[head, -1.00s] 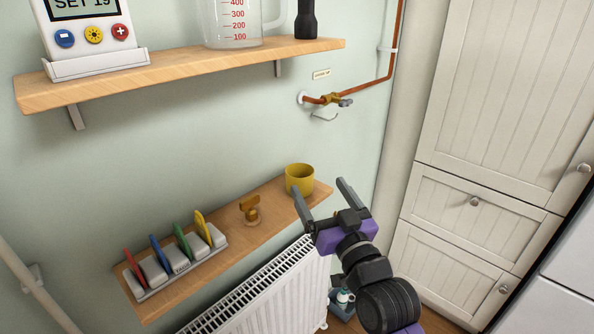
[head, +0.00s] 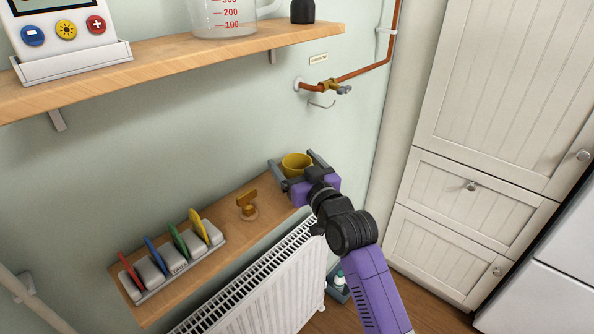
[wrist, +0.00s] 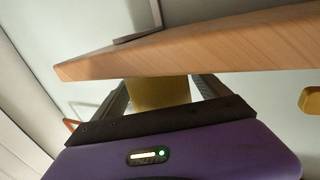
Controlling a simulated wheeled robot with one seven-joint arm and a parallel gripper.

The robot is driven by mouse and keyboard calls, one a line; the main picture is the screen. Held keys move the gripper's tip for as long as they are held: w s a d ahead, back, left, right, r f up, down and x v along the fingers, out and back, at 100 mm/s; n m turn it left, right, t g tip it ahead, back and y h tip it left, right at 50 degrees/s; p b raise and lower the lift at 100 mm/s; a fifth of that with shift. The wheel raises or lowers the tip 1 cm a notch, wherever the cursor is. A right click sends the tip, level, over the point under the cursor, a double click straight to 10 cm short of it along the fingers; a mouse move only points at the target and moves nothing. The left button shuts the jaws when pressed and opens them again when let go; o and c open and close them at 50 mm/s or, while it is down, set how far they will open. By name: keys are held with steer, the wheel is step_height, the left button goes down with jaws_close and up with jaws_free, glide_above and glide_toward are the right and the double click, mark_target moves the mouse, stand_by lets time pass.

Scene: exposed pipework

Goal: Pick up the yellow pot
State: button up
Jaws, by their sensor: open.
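The yellow pot (head: 296,163) stands at the right end of the lower wooden shelf (head: 190,240). My gripper (head: 292,163) is open, with one finger on each side of the pot. In the wrist view the pot (wrist: 160,93) shows between the fingers of my gripper (wrist: 160,95), partly hidden by the gripper body and by a wooden shelf edge across the top. I cannot tell whether the fingers touch the pot.
A wooden peg-like piece (head: 247,205) and a rack of coloured tags (head: 172,262) share the lower shelf. The upper shelf (head: 180,62) overhangs above. A white radiator (head: 265,285) is below, and a copper pipe with a valve (head: 330,86) is on the wall.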

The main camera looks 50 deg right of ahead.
steer(key=shift+w+d, duration=0.2)
steer(key=shift+w, duration=0.4)
steer(key=c, duration=1.5)
steer(key=shift+o, duration=0.2)
steer(key=shift+r, duration=0.1)
